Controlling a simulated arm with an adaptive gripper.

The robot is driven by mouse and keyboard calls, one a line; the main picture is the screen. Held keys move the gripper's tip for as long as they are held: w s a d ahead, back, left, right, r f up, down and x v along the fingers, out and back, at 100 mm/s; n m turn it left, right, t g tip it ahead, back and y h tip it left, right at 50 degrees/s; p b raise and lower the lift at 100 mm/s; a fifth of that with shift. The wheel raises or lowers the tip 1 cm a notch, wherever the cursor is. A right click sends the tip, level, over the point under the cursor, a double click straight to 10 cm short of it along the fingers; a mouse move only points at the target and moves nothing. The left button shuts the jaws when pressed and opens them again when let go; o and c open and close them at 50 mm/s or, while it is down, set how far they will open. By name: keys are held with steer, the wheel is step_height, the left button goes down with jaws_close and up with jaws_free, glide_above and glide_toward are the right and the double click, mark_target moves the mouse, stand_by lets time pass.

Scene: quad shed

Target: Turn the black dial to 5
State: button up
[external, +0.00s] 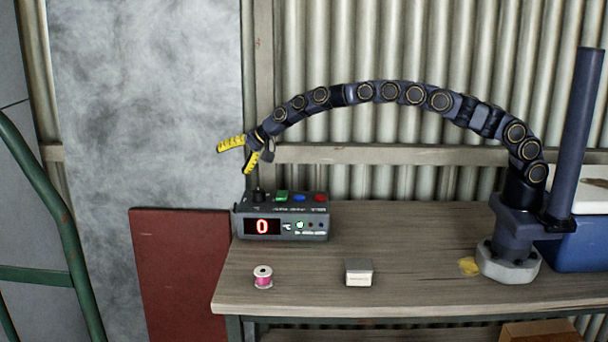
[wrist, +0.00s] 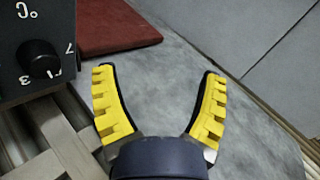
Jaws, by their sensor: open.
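The control box (external: 283,217) stands at the back left corner of the workbench. Its red display (external: 262,227) reads 0. The black dial (external: 259,195) sits on top of the box at its left end. My gripper (external: 232,158) has yellow ridged fingers. It is open and empty, above and slightly left of the dial, not touching it. In the wrist view my gripper (wrist: 160,95) points past the box, with the dial left of its fingers.
A green, a blue and a red button (external: 320,197) line the top of the box. A pink spool (external: 263,277) and a small grey-white box (external: 359,271) stand on the workbench (external: 420,260). A blue bin (external: 582,243) is at the right.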

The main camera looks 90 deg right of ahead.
mark_target(263, 173)
steer(key=s+d+f+n+g, duration=0.1)
steer(key=s+n, duration=0.1)
steer(key=n, duration=0.2)
steer(key=s+d+f+n+g, duration=0.2)
steer(key=s+n, duration=0.1)
steer(key=n, duration=0.1)
steer(key=s+d+f+n+g, duration=0.1)
steer(key=s+d+n+g, duration=0.1)
steer(key=s+n, duration=0.1)
steer(key=shift+f+n+h, duration=0.4)
steer(key=shift+n, duration=0.2)
steer(key=shift+s+d+f+g, duration=0.1)
steer(key=shift+d+f+g, duration=0.05)
steer(key=shift+g, duration=0.15)
steer(key=shift+x, duration=3.7)
steer(key=shift+c, duration=0.4)
steer(key=c, duration=1.1)
steer(key=shift+f, duration=0.1)
